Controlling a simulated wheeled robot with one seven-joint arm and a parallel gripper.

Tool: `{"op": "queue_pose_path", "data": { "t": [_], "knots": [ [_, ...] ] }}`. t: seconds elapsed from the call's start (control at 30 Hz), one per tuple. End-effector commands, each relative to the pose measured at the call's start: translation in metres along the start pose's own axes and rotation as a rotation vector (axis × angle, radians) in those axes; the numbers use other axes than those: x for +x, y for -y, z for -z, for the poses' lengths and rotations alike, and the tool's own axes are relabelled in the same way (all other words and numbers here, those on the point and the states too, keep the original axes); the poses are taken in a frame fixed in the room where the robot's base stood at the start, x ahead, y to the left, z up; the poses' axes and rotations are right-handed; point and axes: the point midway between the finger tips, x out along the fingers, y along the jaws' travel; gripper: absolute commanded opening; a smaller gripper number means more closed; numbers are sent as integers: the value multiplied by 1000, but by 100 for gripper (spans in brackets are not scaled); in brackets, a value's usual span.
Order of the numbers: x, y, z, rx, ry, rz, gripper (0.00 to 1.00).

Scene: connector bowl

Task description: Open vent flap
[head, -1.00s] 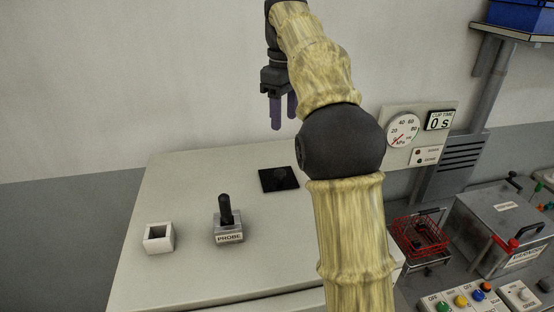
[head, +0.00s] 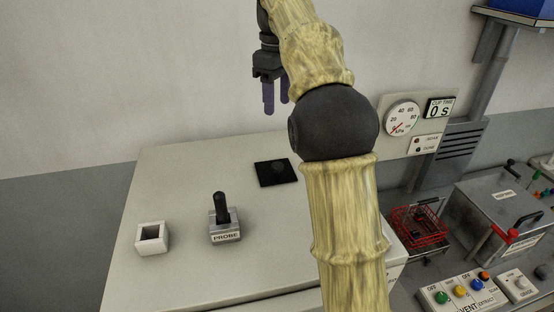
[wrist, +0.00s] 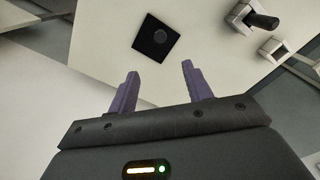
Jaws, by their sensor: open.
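I cannot clearly make out a vent flap. Dark louvre slats (head: 463,143) show on the grey column at the right in the head view. A panel marked VENT EXTRACT (head: 462,290), with green, yellow and blue buttons, lies at the lower right. A grey metal box (head: 498,205) with a black handle and a red-tipped lever stands behind it. My gripper (head: 276,108) is raised above the back of the white bench, far left of these, with its purple fingers apart. In the wrist view, my gripper (wrist: 157,80) is open with nothing between its fingers.
The white bench (head: 180,190) carries a black square pad (head: 275,173), a PROBE holder (head: 225,231) with a black handle, and a hollow white block (head: 152,240). A red wire basket (head: 419,226) stands right of my arm. A pressure gauge (head: 402,119) is on the wall.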

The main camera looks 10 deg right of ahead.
Motion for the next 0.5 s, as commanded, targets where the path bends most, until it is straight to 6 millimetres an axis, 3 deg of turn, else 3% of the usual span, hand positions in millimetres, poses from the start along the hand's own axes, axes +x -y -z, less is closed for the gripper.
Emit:
{"op": "queue_pose_path", "data": {
  "t": [0.5],
  "knots": [
    [55, 2, 0, -3, 1, 1, 50]
  ]
}}
